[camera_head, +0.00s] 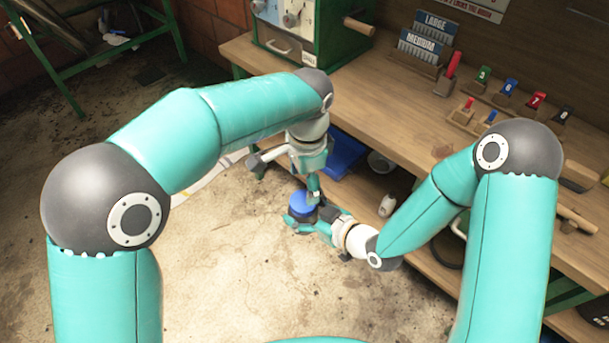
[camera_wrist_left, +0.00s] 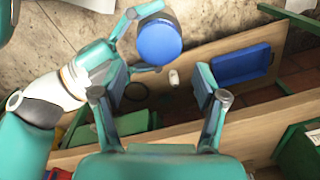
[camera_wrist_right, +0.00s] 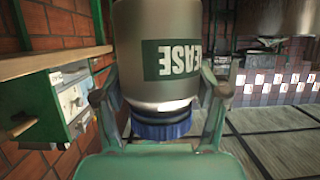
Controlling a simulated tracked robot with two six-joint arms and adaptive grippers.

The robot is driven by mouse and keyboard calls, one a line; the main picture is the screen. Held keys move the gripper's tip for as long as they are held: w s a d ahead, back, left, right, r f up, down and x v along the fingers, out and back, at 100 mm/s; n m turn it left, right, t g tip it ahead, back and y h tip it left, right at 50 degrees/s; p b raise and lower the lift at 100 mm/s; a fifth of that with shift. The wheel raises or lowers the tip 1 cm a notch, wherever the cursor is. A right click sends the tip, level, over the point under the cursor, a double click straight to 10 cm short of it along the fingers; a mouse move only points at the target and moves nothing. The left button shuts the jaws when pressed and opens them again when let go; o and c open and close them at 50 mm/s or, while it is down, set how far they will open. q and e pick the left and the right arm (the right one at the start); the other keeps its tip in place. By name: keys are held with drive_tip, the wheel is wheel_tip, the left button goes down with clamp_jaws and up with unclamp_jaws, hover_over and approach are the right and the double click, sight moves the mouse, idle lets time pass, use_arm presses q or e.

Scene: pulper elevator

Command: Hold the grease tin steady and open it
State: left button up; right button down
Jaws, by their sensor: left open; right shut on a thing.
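The grease tin (camera_wrist_right: 155,45) is grey with a dark green label and a blue lid (camera_wrist_right: 160,122). The label and tin appear upside down in the right wrist view. My right gripper (camera_wrist_right: 158,85) is shut around its body. In the head view the blue lid (camera_head: 301,203) faces up, and the body is mostly hidden. My left gripper (camera_head: 314,188) is open and close to the lid in the head view. In the left wrist view the lid (camera_wrist_left: 159,42) lies beyond the open fingers (camera_wrist_left: 160,82), not between them.
A wooden workbench (camera_head: 400,115) runs along the right, with coloured tags and a green-framed machine (camera_head: 300,30) on top. A blue tray (camera_head: 343,155) and a white bottle (camera_head: 388,205) are at a lower level beneath it. Bare floor (camera_head: 230,270) lies to the left.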

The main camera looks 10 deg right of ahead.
sight(303, 199)
use_arm(q)
drive_tip(key=shift+w+f, duration=0.1)
drive_tip(key=shift+f, duration=3)
drive_tip(key=shift+a, duration=0.1)
drive_tip(key=c, duration=1)
drive_tip(key=n, duration=0.2)
drive_tip(key=shift+n, duration=0.3)
drive_tip(key=shift+r, duration=0.2)
drive_tip(key=shift+r, duration=0.95)
